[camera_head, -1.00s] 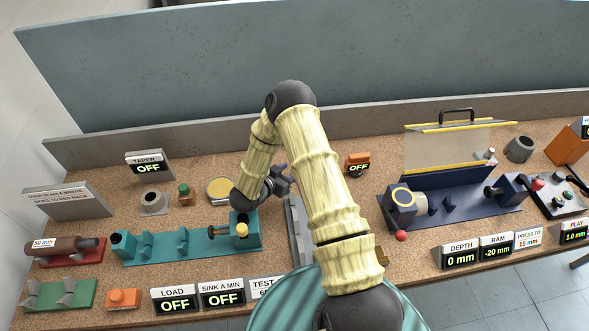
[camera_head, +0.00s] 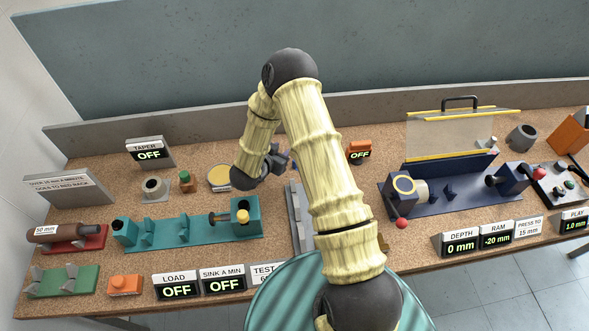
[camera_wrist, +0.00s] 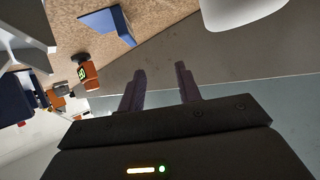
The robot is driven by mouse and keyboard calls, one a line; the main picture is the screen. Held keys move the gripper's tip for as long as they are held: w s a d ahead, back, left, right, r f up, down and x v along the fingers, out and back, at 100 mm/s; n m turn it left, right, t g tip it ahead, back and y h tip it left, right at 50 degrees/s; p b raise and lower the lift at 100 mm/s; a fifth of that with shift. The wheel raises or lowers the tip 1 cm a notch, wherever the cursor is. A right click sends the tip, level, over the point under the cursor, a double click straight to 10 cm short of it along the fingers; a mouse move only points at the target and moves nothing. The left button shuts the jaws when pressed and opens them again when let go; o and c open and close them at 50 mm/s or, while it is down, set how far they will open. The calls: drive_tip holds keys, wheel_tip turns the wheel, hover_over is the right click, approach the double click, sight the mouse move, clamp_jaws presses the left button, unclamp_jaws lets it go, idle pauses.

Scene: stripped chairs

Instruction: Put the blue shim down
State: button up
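A blue flat-sided block (camera_wrist: 113,25), which looks like the blue shim, lies on the cork bench top in the wrist view. It is apart from my gripper (camera_wrist: 161,88). The two dark fingers are spread with a clear gap and nothing between them. In the head view my gripper (camera_head: 283,158) is small and partly hidden by my arm, above the middle of the bench. I cannot make out the blue block in the head view; my arm covers much of that area.
An orange box reading OFF (camera_head: 359,151) stands right of my arm. A navy press fixture (camera_head: 458,197) with a clear guard is further right. A teal fixture (camera_head: 185,232) is left, near a yellow-topped round dish (camera_head: 219,178). A grey back ledge (camera_head: 190,127) borders the bench.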

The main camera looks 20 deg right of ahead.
drive_tip(key=s+a+r+n+y, duration=0.1)
drive_tip(key=a+r+n+y, duration=0.25)
drive_tip(key=r, duration=0.25)
drive_tip(key=s+a+r+n+y, duration=0.1)
drive_tip(key=a+r+n+y, duration=0.2)
drive_tip(key=r+y, duration=0.25)
drive_tip(key=s+d+r+n+g, duration=0.2)
drive_tip(key=s+r+g, duration=0.1)
drive_tip(key=s, duration=0.7)
drive_tip(key=s+d+r+n+g, duration=0.1)
drive_tip(key=s+r+n+g, duration=0.1)
drive_tip(key=s, duration=0.8)
drive_tip(key=shift+s+d+r+g, duration=0.35)
drive_tip(key=shift+r+g, duration=0.15)
drive_tip(key=shift+r, duration=0.45)
drive_tip(key=shift+s, duration=0.1)
